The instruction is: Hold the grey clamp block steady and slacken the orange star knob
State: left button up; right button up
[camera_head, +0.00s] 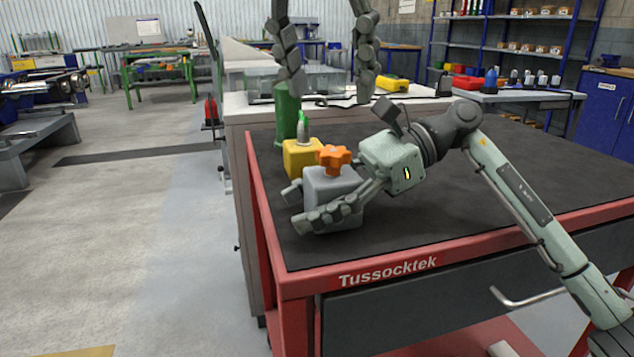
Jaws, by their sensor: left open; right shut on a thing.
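The grey clamp block (322,187) sits near the left front corner of the dark table top. The orange star knob (333,158) is on top of it, with its lobes in plain view. My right gripper (299,208) is shut on the grey clamp block, its arm coming in from the right; one finger runs across the near side and hides part of the block. My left gripper (328,92) hangs at the top of the view, fingers wide apart and empty. It appears above and beyond the knob, clear of it; its wrist is out of view.
A yellow block (300,158) with a green-tipped piece (303,127) stands just behind the clamp block. A green cylinder (287,112) stands behind that. The red-edged table (510,165) is bare to the right. A bench with a yellow item (391,83) lies beyond.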

pick_arm(q)
jog(key=s+d+f+m+g+h, duration=0.2)
jog(key=d+f+m+g+h, duration=0.15)
jog(key=m+h, duration=0.2)
jog(key=m+t+h, duration=0.1)
jog(key=m+h, duration=0.6)
jog(key=h, duration=0.4)
send_near(335, 150)
jog(key=d, duration=1)
jog(key=shift+w+f, duration=0.1)
jog(key=shift+w, duration=0.15)
jog(key=shift+c, duration=0.3)
jog(key=c, duration=1.1)
jog(key=shift+c, duration=0.2)
jog(key=shift+t, duration=0.35)
